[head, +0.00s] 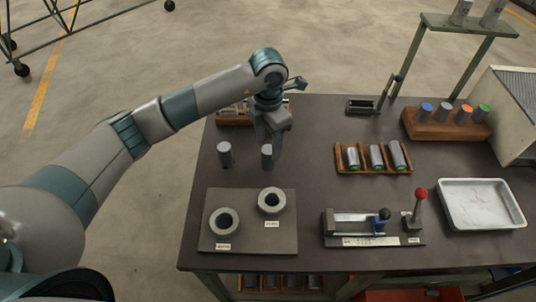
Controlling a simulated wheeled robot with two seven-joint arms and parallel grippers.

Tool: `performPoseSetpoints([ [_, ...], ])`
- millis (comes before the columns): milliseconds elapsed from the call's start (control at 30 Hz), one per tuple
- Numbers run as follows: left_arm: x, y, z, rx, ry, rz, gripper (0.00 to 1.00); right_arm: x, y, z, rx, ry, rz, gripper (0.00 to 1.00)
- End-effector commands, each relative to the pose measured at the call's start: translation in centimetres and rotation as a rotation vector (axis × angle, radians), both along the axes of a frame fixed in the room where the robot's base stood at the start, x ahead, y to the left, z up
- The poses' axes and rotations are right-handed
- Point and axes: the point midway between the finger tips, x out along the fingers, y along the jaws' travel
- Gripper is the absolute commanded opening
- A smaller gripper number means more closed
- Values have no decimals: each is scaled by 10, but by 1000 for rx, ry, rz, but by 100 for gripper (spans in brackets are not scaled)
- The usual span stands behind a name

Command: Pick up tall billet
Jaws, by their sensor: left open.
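Two grey upright cylindrical billets stand near the left side of the dark table. The left billet (224,153) stands clear of the gripper. The right billet (267,157) is directly at my left gripper's fingers; I cannot tell surely which billet is the taller. My left gripper (272,148) points down from above, open, with its fingers at the right billet. The fingers partly overlap that billet in the view, so contact cannot be told. My right gripper is out of view.
A grey plate (249,244) with two ring-shaped holders lies in front of the billets. A wooden tray (342,160) of cylinders, a lever fixture (375,240), a white tray (482,226) and a wooden rack (413,127) with coloured-top cylinders stand to the right.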

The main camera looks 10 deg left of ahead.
Motion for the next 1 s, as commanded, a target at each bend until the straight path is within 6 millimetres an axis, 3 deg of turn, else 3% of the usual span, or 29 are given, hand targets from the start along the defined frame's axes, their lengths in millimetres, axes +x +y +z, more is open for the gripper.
performPoseSetpoints([
  [467, -1, 0, -6, -1, 4, -1, 53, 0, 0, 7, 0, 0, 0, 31],
  [700, -2, 1, -28, 1, 5, 0, 53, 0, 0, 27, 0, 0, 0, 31],
  [1000, -1, 1, -53, 0, 1, -1, 53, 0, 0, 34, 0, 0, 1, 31],
])
